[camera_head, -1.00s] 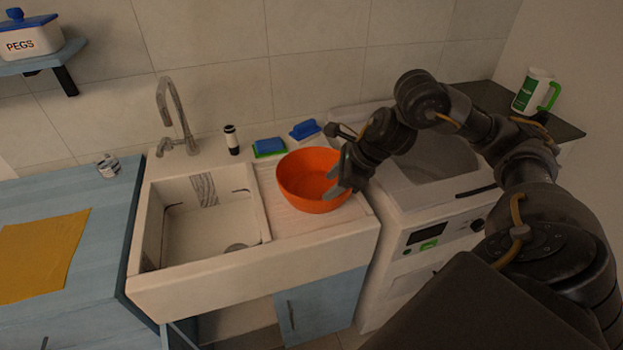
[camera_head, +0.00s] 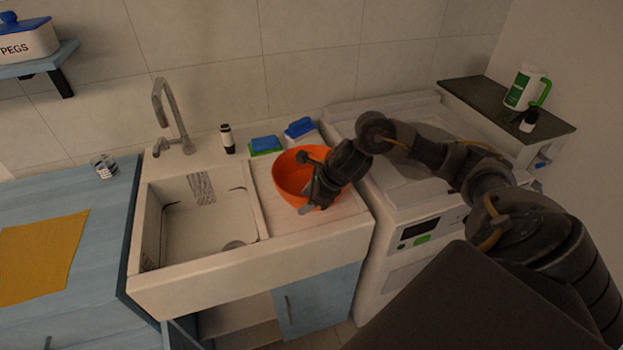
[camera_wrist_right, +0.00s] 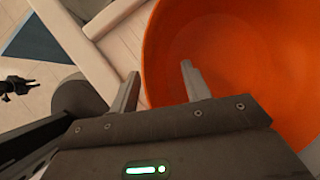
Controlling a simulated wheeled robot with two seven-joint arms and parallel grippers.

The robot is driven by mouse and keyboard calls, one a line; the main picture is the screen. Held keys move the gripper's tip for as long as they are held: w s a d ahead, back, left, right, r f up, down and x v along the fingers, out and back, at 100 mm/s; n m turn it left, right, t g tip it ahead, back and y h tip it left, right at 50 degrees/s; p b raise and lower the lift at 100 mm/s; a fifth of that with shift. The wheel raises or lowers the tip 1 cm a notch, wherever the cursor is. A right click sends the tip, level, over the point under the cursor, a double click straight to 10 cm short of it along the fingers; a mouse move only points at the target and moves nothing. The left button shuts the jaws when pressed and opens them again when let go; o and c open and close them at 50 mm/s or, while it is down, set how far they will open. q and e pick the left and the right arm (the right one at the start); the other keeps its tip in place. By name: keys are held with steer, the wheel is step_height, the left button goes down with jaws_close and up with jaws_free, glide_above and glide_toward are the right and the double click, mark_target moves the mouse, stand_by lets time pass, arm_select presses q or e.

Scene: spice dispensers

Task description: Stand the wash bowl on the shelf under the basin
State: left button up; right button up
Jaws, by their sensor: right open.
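The orange wash bowl (camera_head: 290,178) stands upright on the drainboard right of the white basin (camera_head: 190,235). My right gripper (camera_head: 308,204) is at the bowl's near right rim. In the right wrist view its jaws (camera_wrist_right: 160,82) are open, one finger outside the bowl (camera_wrist_right: 235,60) and one inside, with the rim between them. The cupboard under the basin shows a pale shelf (camera_head: 245,335) in its opening; much of it is hidden. A small dark shape like my left gripper (camera_wrist_right: 18,86) shows at the wrist view's left edge; its jaws are unclear.
A tap (camera_head: 172,120), a dark bottle (camera_head: 227,139) and blue-and-green sponges (camera_head: 265,145) stand behind the basin and bowl. A blue cupboard door (camera_head: 318,300) covers the right of the opening. A white machine (camera_head: 420,215) stands to the right. A yellow cloth (camera_head: 40,258) lies on the left counter.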

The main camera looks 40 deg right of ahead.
steer(key=shift+c, duration=0.3)
jaws_close()
steer(key=shift+r, duration=0.1)
